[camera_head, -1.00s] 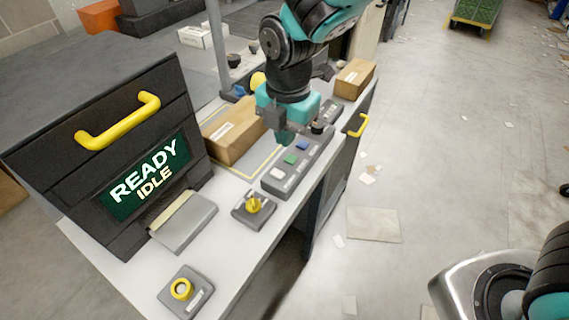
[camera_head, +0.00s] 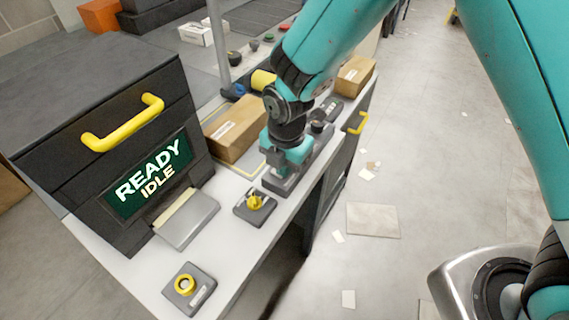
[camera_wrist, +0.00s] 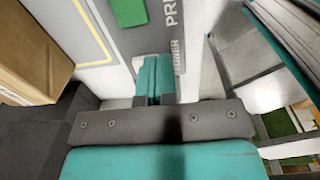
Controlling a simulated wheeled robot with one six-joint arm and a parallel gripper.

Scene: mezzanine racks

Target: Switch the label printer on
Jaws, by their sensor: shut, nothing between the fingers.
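A grey button panel (camera_head: 320,154) lies along the right side of the white bench. In the wrist view, the panel (camera_wrist: 160,35) carries lettering that reads partly "PRI…", and a green button (camera_wrist: 129,12). My gripper (camera_head: 276,184) points down at the near end of the panel, over where the white button sits. In the wrist view the fingertips of my gripper (camera_wrist: 154,75) are together and empty, covering most of a pale button at that end. I cannot tell whether they touch it. A dark machine (camera_head: 150,85) at left has a lit screen reading "READY IDLE".
A yellow rotary knob (camera_head: 256,201) stands just left of my gripper. A yellow-ringed button box (camera_head: 189,288) is at the near corner. A cardboard box (camera_head: 235,127) lies behind the panel, another (camera_head: 355,75) farther back.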

